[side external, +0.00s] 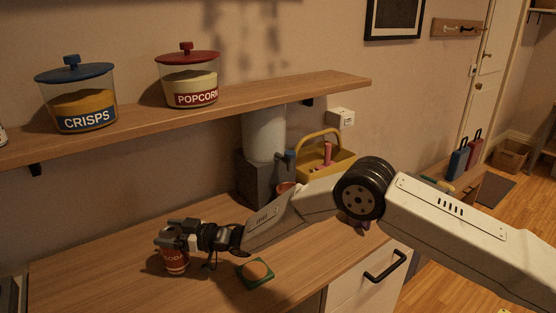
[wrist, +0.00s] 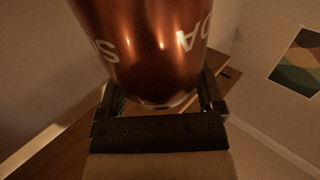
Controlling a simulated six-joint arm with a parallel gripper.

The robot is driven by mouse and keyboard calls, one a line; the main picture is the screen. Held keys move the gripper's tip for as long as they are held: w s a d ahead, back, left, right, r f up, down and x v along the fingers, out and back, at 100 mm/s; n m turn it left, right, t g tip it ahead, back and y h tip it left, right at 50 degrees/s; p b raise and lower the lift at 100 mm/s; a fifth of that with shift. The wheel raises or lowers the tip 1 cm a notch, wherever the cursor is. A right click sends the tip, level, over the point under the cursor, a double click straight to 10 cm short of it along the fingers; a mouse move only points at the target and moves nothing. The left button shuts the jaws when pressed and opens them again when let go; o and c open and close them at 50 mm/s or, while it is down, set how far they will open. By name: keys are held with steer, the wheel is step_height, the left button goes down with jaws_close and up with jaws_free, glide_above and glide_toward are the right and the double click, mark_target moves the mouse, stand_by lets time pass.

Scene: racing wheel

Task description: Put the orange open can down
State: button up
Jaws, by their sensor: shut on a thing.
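The orange open can (side external: 175,263), lettered SODA, is upright at the left part of the wooden counter (side external: 110,245) in the side external view. My gripper (side external: 176,238) is shut around its upper part and hides its top. I cannot tell whether the can's base touches the counter or hangs just above it. In the wrist view the can (wrist: 145,45) fills the upper middle, shiny orange-brown with part of its white lettering showing. The fingers of my gripper (wrist: 160,98) lie on both sides of it.
A green coaster-like block with a round brown top (side external: 257,272) lies right of the can. A grey machine with a clear tank (side external: 264,140) and a yellow caddy (side external: 325,160) stand behind. A shelf (side external: 250,100) with jars overhangs the back.

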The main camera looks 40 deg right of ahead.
steer(key=shift+f, duration=0.25)
steer(key=o, duration=1.3)
steer(key=shift+r, duration=0.1)
steer(key=v, duration=0.5)
step_height(320, 180, up, 7)
stand_by(0.4)
